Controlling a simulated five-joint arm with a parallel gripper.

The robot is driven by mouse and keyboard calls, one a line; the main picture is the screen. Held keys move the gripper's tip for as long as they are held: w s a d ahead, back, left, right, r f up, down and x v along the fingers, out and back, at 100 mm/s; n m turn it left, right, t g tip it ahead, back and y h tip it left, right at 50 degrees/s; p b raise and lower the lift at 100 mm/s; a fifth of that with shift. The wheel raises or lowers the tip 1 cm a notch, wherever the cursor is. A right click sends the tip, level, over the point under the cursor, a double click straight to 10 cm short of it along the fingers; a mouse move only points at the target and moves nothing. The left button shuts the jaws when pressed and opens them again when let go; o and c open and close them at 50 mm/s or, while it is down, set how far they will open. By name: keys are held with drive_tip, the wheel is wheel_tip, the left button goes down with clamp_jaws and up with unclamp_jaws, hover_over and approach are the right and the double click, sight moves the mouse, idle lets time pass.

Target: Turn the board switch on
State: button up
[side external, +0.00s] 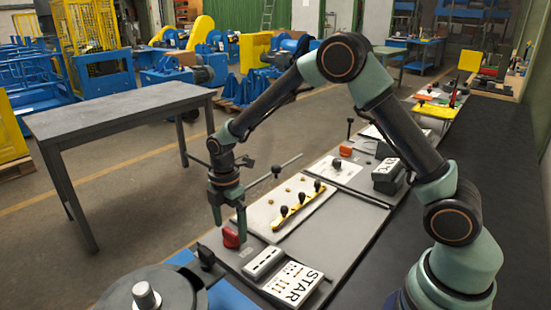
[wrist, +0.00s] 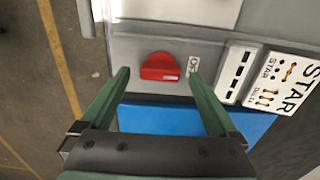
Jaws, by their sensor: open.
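The board switch is a red knob (side external: 231,238) at the near left end of the grey board. In the wrist view the red knob (wrist: 160,67) lies ahead, between the lines of my two fingers. A small label plate (wrist: 193,65), seemingly reading OFF, sits just right of it. My gripper (side external: 228,226) points down over the knob and is open. In the wrist view my gripper (wrist: 158,74) has one finger on each side of the knob, with a gap to each. I cannot tell exactly how high the fingertips are above the board.
Right of the knob are a slotted white block (side external: 262,263) and a white plate marked STAR (side external: 295,284). A yellow strip with black knobs (side external: 298,205) lies behind. A dark round wheel (side external: 150,292) stands in front. A blue surface (wrist: 175,120) shows below the board's edge.

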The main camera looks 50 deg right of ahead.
drive_tip(key=shift+f, duration=0.35)
drive_tip(key=c, duration=1.4)
